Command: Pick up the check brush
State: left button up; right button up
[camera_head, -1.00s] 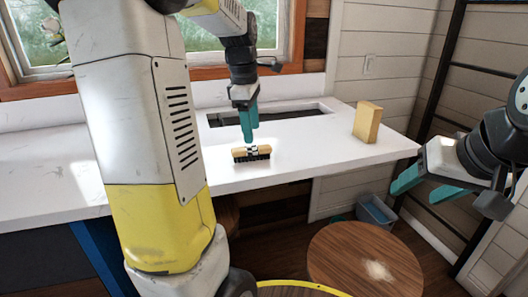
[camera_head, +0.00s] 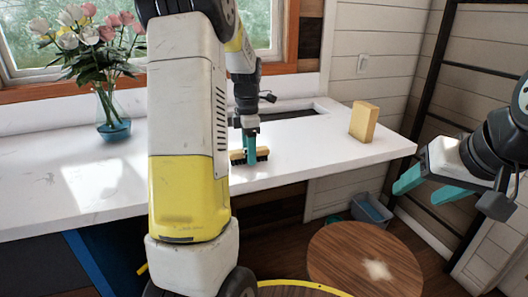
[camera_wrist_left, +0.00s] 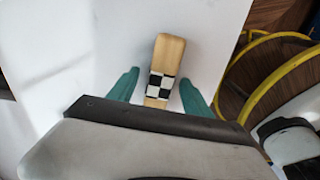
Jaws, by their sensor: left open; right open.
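The check brush (camera_head: 262,153) lies on the white counter near its front edge, bristles down. It has a light wooden back with a black-and-white checked band, clear in the left wrist view (camera_wrist_left: 164,60). My left gripper (camera_head: 251,150) is down at the brush and open. In the left wrist view its teal fingers (camera_wrist_left: 158,92) stand on either side of the checked band, with a gap on both sides. In the head view the fingers hide the middle of the brush. My right gripper (camera_head: 428,188) is open and empty, off the counter at the right.
A wooden block (camera_head: 363,121) stands on the counter to the right. A sink opening (camera_head: 287,113) lies behind the brush. A glass vase of flowers (camera_head: 113,115) stands at the left. A round wooden stool (camera_head: 350,265) and a grey bin (camera_head: 371,211) are below.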

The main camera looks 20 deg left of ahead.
pick_arm(q)
grip_shut()
dwell(0.4)
jog(key=shift+r, duration=0.55)
notch_tip(320, 180, up, 2)
jog(key=shift+r, duration=0.1)
jog(key=d, duration=0.5)
jog(key=w+d+r, duration=0.1)
jog(key=d, duration=0.4)
jog(key=w+d, duration=0.1)
jog(key=d, duration=0.5)
jog(key=shift+r, duration=0.35)
